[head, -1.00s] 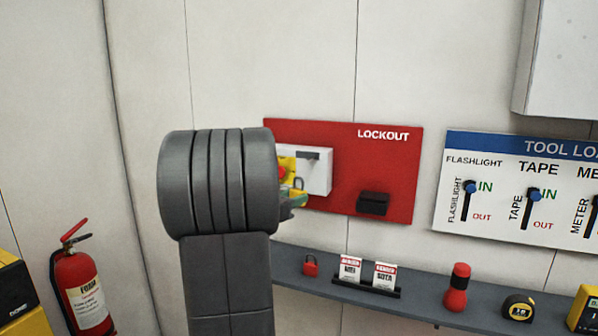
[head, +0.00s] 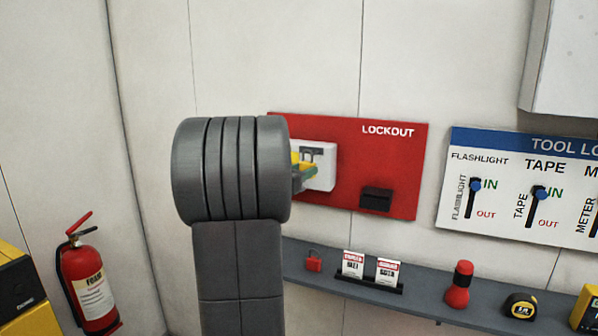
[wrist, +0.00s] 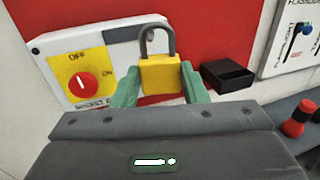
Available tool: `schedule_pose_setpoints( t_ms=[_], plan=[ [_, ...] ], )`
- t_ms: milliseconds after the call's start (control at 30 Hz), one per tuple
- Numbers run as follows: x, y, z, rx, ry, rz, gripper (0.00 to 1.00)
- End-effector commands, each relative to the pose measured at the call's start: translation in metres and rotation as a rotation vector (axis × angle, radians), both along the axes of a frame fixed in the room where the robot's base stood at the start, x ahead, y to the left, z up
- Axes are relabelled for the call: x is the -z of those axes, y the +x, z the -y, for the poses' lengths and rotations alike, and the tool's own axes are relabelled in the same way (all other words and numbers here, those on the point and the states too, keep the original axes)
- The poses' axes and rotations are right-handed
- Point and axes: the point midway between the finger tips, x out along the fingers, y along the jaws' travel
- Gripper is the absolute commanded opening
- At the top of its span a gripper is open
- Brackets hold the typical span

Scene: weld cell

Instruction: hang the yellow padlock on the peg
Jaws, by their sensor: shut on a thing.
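The yellow padlock (wrist: 160,75) is upright between the green fingertips of my gripper (wrist: 160,88) in the wrist view, its grey shackle pointing up. My gripper is shut on its body. In the head view my arm hides most of the padlock; a bit of yellow and the gripper (head: 303,176) show in front of the white switch panel (head: 326,172).
The red lockout board (head: 350,190) carries a black box (head: 376,199) right of the panel. A red rotary switch (wrist: 82,86) is left of the padlock. The shelf (head: 420,289) below holds a red padlock (head: 314,263), tags (head: 370,267) and a flashlight (head: 458,287).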

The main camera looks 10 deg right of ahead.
Motion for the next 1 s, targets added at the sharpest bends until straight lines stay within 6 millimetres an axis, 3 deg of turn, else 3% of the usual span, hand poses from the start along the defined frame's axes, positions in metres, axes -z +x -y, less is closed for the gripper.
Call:
schedule_pose_setpoints(
  t_ms=[733,1000],
  plan=[
    [0.003,0.037,0.026,0.001,-0.001,-0.001,0.11],
    [0.013,0.046,0.031,0.000,0.000,0.001,0.11]
  ],
)
